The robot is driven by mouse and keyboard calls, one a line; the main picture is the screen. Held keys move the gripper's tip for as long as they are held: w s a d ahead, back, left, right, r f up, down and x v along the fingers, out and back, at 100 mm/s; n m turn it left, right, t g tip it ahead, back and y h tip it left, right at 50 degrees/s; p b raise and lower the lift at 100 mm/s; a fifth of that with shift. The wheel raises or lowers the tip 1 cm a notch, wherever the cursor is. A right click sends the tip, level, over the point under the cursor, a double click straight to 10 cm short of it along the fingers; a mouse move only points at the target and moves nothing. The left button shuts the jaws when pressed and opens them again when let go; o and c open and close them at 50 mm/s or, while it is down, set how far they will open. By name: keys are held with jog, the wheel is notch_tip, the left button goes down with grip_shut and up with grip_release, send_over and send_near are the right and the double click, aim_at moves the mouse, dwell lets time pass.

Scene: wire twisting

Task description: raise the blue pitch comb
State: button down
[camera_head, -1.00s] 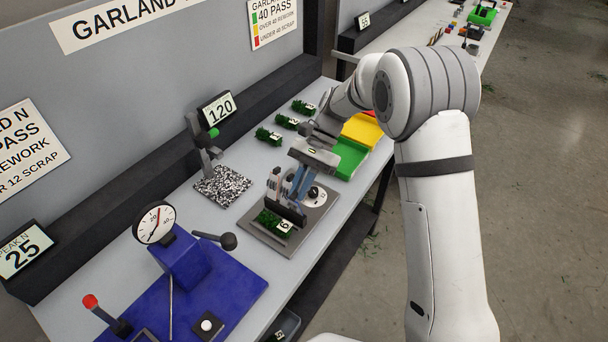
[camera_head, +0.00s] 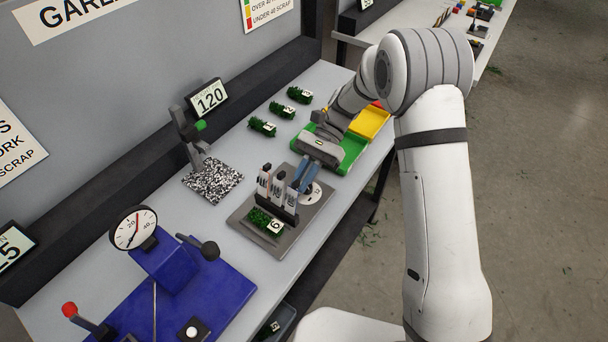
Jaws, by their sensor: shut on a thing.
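A rack of upright pitch combs (camera_head: 279,184) stands on a grey baseplate (camera_head: 288,243). The combs look pale grey with dark and reddish marks, and I cannot tell which one is blue. A round white dial (camera_head: 313,194) sits just right of the rack. My gripper (camera_head: 303,186) comes down over the dial with its blue-grey fingers close together. The fingers appear shut on the dial's dark knob, which they hide. A green garland piece marked 6 (camera_head: 264,222) lies in front of the combs.
Green, yellow and red trays (camera_head: 370,123) lie behind my gripper. Several green garland pieces (camera_head: 263,127) lie along the back. A speckled block with a stand (camera_head: 213,181) is to the left. A blue gauge fixture (camera_head: 180,290) fills the front left.

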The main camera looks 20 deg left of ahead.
jog(key=shift+f, duration=0.2)
jog(key=c, duration=1.5)
grip_release()
jog(key=shift+r, duration=0.15)
jog(key=shift+w, duration=0.1)
jog(key=b+v, duration=0.1)
jog(key=v, duration=0.6)
jog(key=shift+w+d+r+b, duration=0.1)
jog(key=shift+w+r+b, duration=0.15)
jog(key=shift+b, duration=0.15)
